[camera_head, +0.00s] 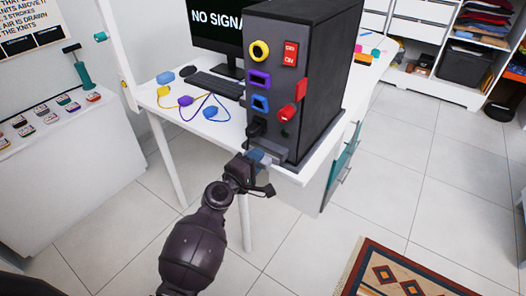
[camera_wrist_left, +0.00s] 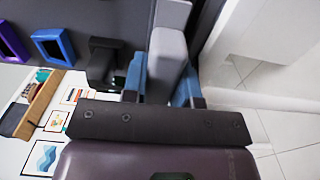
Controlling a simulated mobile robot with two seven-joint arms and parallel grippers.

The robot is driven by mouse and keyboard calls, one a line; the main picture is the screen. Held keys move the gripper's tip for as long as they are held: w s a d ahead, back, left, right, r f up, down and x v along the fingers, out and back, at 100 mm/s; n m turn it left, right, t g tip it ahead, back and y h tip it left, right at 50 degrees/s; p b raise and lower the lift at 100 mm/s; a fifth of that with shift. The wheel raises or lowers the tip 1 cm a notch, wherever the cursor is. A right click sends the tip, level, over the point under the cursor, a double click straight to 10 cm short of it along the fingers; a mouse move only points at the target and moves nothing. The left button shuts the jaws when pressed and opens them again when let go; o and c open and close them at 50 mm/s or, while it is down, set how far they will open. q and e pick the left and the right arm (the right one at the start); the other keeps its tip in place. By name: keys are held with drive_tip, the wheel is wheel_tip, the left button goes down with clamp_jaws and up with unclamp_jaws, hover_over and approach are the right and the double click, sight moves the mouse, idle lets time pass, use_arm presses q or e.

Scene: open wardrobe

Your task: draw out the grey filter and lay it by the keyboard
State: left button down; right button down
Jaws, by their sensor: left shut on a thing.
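The grey filter (camera_wrist_left: 168,58) is a light grey block between the two blue fingers of my left gripper (camera_wrist_left: 163,90) in the left wrist view. My left gripper (camera_head: 259,159) is shut on it, low at the front of the dark computer tower (camera_head: 325,75). How much of the filter is still inside the tower is hidden. The black keyboard (camera_head: 216,85) lies on the white desk (camera_head: 160,95), left of the tower and in front of the monitor (camera_head: 216,25). My right gripper is not in view.
A blue mouse (camera_head: 166,77) lies left of the keyboard. Cables with yellow, purple and blue plugs (camera_head: 210,112) lie in front of it. The tower's front has coloured ports, a red switch (camera_head: 290,53) and a black plug (camera_head: 255,128) just above my gripper. A desk leg (camera_head: 246,222) stands below.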

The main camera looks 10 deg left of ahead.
use_arm(q)
drive_tip(key=shift+s, duration=0.15)
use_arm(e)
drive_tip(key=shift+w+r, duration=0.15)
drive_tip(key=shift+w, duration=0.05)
use_arm(q)
drive_tip(key=shift+s+a, duration=0.1)
drive_tip(key=shift+s, duration=0.1)
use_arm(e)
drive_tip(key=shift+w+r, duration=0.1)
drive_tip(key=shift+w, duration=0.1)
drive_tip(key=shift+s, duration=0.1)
use_arm(q)
drive_tip(key=shift+s, duration=0.1)
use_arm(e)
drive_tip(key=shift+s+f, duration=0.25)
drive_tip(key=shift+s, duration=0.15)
use_arm(q)
drive_tip(key=shift+s+a, duration=0.15)
drive_tip(key=shift+s, duration=0.15)
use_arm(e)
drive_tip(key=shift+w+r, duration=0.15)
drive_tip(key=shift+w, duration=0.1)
use_arm(q)
drive_tip(key=shift+s+a, duration=0.1)
drive_tip(key=shift+s, duration=0.1)
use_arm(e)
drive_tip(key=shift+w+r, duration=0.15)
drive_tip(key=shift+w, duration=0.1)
